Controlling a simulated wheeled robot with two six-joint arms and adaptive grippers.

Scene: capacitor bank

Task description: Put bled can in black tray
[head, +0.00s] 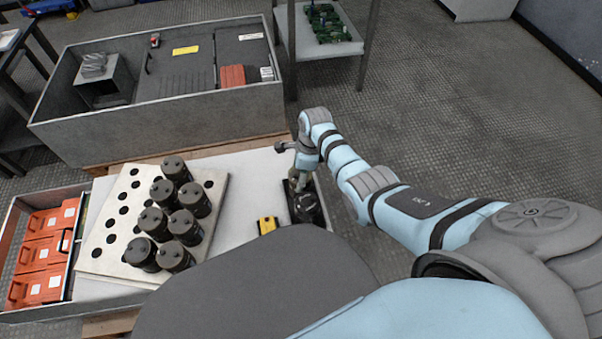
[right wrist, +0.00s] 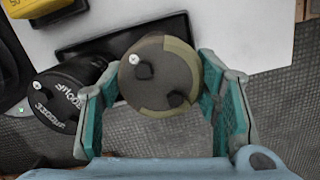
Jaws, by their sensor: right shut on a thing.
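My right gripper (head: 298,180) points down over the black tray (head: 289,203) at the right edge of the white bench top. In the right wrist view the right gripper (right wrist: 160,95) has its teal pads on both sides of a dark can (right wrist: 155,75) with an olive rim patch and two terminals, and is shut on it. The black tray (right wrist: 125,36) shows behind the held can. Whether the held can touches the tray is unclear. My left gripper is not in view.
A pale perforated board (head: 110,265) holds several upright dark cans (head: 184,228). A yellow device (head: 267,225) lies left of the tray. A bin with orange boxes (head: 40,255) is at left. A large grey open cabinet (head: 170,125) stands behind. Floor is clear on the right.

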